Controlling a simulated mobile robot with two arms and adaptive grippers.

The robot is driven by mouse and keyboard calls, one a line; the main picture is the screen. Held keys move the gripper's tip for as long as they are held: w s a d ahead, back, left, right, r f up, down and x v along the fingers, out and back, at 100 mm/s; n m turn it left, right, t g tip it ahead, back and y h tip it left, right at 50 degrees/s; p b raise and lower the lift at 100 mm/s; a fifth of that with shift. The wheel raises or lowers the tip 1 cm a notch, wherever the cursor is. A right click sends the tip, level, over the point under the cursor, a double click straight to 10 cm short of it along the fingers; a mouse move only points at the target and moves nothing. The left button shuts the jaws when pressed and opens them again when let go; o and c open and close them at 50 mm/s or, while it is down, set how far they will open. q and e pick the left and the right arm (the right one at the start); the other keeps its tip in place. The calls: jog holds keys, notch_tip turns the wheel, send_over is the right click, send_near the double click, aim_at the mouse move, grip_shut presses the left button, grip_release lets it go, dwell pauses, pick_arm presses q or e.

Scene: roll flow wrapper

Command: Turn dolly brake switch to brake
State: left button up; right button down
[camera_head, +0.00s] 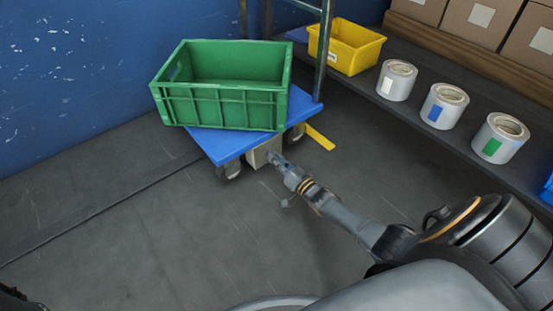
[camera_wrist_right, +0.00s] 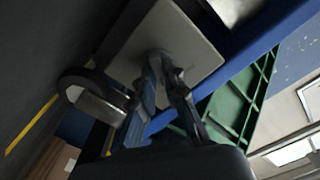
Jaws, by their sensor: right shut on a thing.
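The blue dolly (camera_head: 229,147) stands by the blue wall with a green crate on it. A beige box (camera_head: 262,153) sits under the dolly's front edge; it is a pale plate (camera_wrist_right: 190,45) in the right wrist view. My right gripper (camera_head: 271,157) reaches the front of this box. In the right wrist view my right gripper (camera_wrist_right: 164,62) has its fingers close together at the plate, shut on a small dark brake switch (camera_wrist_right: 155,58). The switch is mostly hidden by the fingers, so its setting cannot be told. My left gripper does not show clearly.
The green crate (camera_head: 233,107) fills most of the dolly top. A dolly wheel (camera_head: 231,170) is left of the box. The floor in front is clear.

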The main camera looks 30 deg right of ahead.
jog(key=c, duration=1.4)
grip_release()
jog(key=shift+s, duration=0.1)
jog(key=s, duration=0.8)
jog(key=s+d, duration=0.1)
jog(key=s, duration=0.2)
jog(key=shift+s, duration=0.4)
